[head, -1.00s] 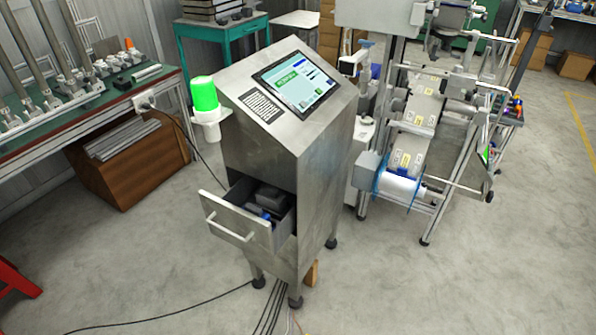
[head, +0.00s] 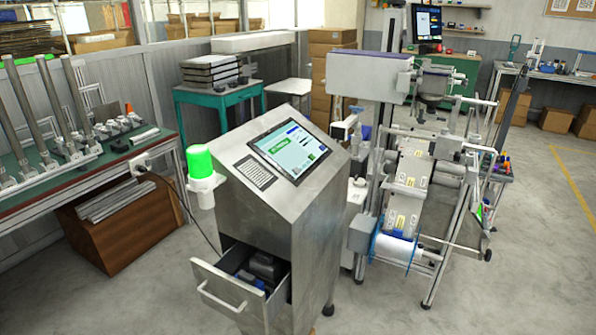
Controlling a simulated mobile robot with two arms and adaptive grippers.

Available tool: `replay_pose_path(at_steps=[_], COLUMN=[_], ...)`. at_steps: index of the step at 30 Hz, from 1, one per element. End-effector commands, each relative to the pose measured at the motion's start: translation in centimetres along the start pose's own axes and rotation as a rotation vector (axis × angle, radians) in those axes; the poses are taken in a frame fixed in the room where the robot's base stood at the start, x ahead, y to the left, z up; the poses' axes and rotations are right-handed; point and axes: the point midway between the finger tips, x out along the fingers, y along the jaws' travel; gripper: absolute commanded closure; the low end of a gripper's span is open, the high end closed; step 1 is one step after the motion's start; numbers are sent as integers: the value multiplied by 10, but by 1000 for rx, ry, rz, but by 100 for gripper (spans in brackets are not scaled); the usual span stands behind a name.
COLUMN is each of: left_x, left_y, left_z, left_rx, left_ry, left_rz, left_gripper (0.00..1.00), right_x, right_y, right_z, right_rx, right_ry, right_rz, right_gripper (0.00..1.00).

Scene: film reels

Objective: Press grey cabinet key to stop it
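The grey metal cabinet (head: 323,215) stands upright in the middle of the head view. Its sloped top carries a lit touchscreen (head: 287,149) and a dark keypad or label panel (head: 255,172) to the left of the screen. I cannot make out single keys at this size. A green lamp (head: 201,162) on a white base is fixed to the cabinet's left side and looks lit. A drawer (head: 228,291) at the cabinet's front is pulled open, with dark and blue items inside. Neither of my grippers is in view.
A reel machine (head: 405,200) with a label web stands close to the right of the cabinet. A workbench (head: 75,184) with metal rods is at left, above a brown box (head: 120,232). A teal table (head: 217,93) stands behind. Floor is clear at lower right and lower left.

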Motion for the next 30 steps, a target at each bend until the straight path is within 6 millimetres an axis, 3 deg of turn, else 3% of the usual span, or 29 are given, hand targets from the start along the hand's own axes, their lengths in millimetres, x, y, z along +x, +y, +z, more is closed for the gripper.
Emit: replay_pose_path(at_steps=[1,3,30], left_x=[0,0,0], left_y=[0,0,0], left_z=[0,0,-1], left_rx=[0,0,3], left_ry=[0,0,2], left_rz=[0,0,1], left_gripper=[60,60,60], right_x=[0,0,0], right_y=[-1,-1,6], right_z=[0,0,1], right_rx=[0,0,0], right_ry=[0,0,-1], right_rz=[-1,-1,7], right_gripper=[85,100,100])
